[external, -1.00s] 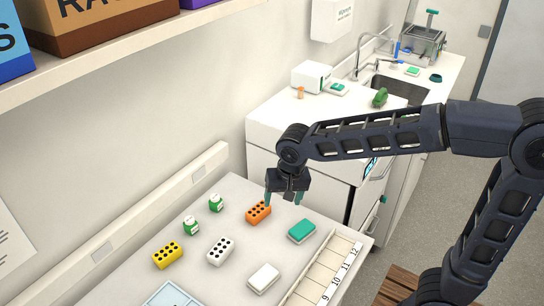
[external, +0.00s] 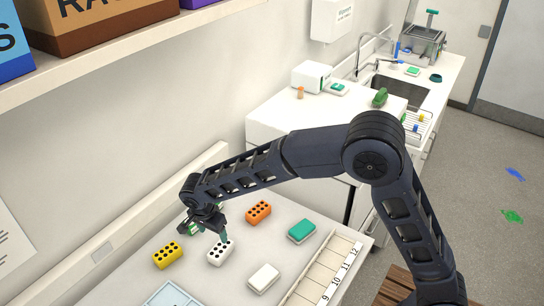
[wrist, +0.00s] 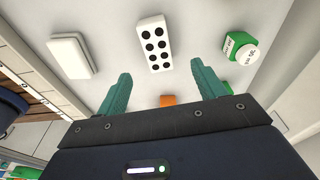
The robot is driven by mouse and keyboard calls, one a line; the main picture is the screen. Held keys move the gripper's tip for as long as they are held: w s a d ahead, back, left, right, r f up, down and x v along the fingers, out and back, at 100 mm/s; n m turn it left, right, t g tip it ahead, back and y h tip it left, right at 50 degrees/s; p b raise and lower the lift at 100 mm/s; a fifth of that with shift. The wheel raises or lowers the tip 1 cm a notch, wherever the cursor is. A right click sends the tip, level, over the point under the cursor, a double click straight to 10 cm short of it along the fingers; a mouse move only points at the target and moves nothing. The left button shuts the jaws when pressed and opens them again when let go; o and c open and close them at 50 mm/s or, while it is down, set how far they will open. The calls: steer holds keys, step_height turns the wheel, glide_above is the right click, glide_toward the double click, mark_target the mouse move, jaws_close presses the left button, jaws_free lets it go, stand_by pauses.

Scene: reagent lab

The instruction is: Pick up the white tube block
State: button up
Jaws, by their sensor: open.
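The white tube block (external: 221,252) lies on the bench, a white brick with two rows of dark holes. In the wrist view the white tube block (wrist: 154,46) is at the top centre, beyond the fingertips and roughly in line with the gap between them. My gripper (external: 208,236) is just above and slightly left of the block in the external view. Its two green fingers are apart with nothing between them, and the gripper (wrist: 160,78) also shows so in the wrist view. The fingers do not appear to touch the block.
A yellow block (external: 167,255) is left of the white one, an orange block (external: 258,212) is behind it. A green-labelled bottle (wrist: 240,47) stands close by. A plain white box (external: 264,278), a green-topped box (external: 301,231) and a numbered rack (external: 325,272) are to the right.

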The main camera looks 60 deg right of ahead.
mark_target(221, 246)
steer(key=shift+w+f, duration=0.1)
steer(key=shift+f, duration=0.4)
steer(key=f, duration=0.5)
steer(key=shift+d, duration=0.35)
steer(key=shift+s+d+f, duration=0.1)
steer(key=shift+d+f, duration=0.1)
steer(key=shift+f, duration=0.65)
steer(key=shift+s+d+f, duration=0.1)
steer(key=shift+d+f, duration=0.05)
steer(key=shift+f, duration=0.65)
steer(key=shift+s+d+f, duration=0.1)
steer(key=shift+d+f, duration=0.1)
steer(key=shift+f, duration=0.65)
steer(key=c, duration=1.1)
steer(key=shift+c, duration=0.2)
